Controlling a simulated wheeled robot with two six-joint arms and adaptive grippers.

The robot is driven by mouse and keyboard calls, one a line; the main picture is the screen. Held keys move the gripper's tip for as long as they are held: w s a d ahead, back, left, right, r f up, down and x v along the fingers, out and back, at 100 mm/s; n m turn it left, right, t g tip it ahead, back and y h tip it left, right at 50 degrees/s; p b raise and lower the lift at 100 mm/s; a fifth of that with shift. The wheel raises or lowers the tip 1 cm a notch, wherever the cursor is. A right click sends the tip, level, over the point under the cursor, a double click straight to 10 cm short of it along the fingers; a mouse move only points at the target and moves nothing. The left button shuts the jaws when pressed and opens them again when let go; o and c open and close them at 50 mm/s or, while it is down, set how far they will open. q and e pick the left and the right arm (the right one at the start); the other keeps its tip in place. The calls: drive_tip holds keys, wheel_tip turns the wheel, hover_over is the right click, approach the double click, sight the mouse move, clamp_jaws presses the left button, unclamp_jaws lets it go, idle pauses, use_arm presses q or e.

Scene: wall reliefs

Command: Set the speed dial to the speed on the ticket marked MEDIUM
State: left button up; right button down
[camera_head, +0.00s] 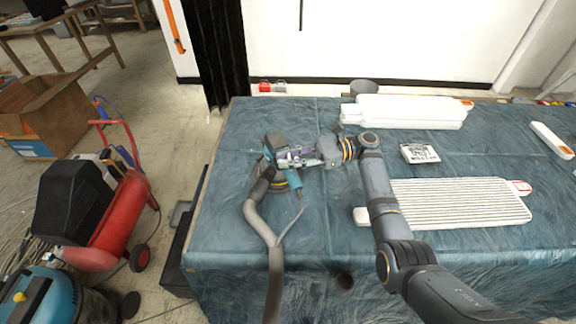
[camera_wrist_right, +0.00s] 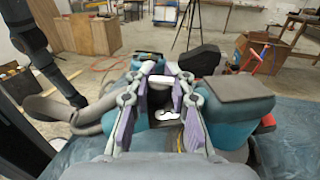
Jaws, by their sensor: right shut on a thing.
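A teal and black sander (camera_head: 268,177) with a grey hose stands at the left of the cloth-covered table. It also shows in the right wrist view (camera_wrist_right: 236,112). My right gripper (camera_head: 285,161) reaches it from the right. In the right wrist view its purple-padded fingers (camera_wrist_right: 160,82) are shut on a small pale part at the sander, which looks like the speed dial; its setting cannot be read. A white card with black print (camera_head: 420,153) lies to the right of the arm; I cannot read a MEDIUM mark. My left gripper is not in view.
A ribbed white relief panel (camera_head: 460,203) with a red tag (camera_head: 521,188) lies at front right. White panels (camera_head: 405,111) with an orange tag lie at the back. Another white piece (camera_head: 550,140) is far right. A red compressor (camera_head: 112,215) stands on the floor left of the table.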

sight(288, 158)
drive_tip(key=shift+n+g+h+b, duration=0.5)
drive_tip(key=shift+n+g+b, duration=0.6)
drive_tip(key=shift+g, duration=0.4)
drive_tip(key=c, duration=1.2)
unclamp_jaws()
wheel_tip(288, 158, up, 10)
drive_tip(key=shift+o, duration=0.2)
